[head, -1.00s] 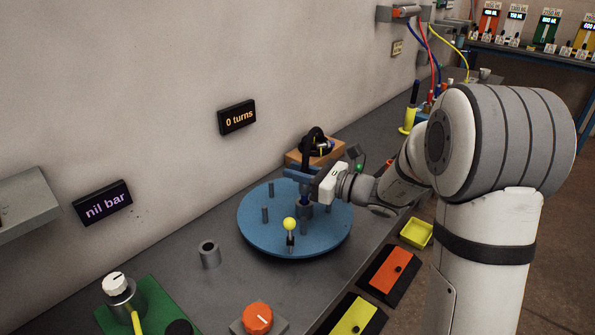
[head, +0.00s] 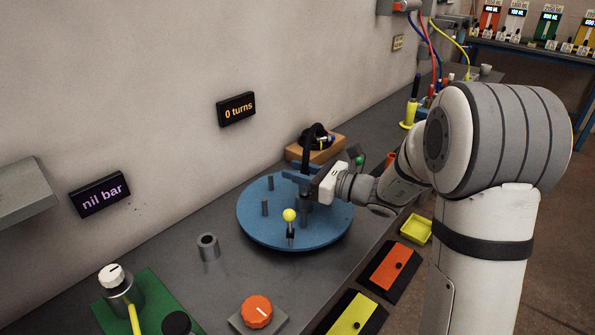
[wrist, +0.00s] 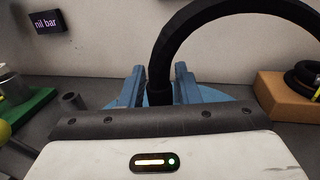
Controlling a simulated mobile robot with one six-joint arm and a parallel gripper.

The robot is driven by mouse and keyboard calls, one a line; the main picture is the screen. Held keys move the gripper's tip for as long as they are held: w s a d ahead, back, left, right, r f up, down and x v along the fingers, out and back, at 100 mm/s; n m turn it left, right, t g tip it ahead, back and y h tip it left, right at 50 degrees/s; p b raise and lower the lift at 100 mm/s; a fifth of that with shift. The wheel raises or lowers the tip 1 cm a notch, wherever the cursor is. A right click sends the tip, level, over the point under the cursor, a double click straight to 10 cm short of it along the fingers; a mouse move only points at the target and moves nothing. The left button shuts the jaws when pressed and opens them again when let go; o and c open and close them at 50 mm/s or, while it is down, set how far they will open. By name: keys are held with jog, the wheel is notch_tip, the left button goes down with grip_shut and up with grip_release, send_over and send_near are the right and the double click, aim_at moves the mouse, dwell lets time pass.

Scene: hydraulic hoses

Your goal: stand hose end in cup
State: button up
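A black hose (head: 305,145) arches up from my gripper (head: 298,181) and bends right towards a wooden block. In the wrist view the hose (wrist: 158,65) stands about upright between my two blue fingers (wrist: 158,84), one on each side. Whether the fingers press on it is not clear. My gripper is over the blue round plate (head: 260,232). A grey upright piece (head: 304,212) shows below the fingers. The hose's lower end is hidden, so I cannot tell whether it is in a cup. A grey open-topped cup-like tube (head: 208,247) stands on the bench left of the plate.
Several grey pegs and a yellow-topped pin (head: 289,216) stand on the plate. The wooden block (head: 330,147) is behind it. A yellow tray (head: 416,229), an orange panel (head: 392,266) and an orange knob (head: 257,312) are near the front. The "0 turns" display (head: 236,109) is above.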

jog(key=o, duration=0.3)
jog(key=v, duration=0.8)
jog(key=shift+a, duration=0.1)
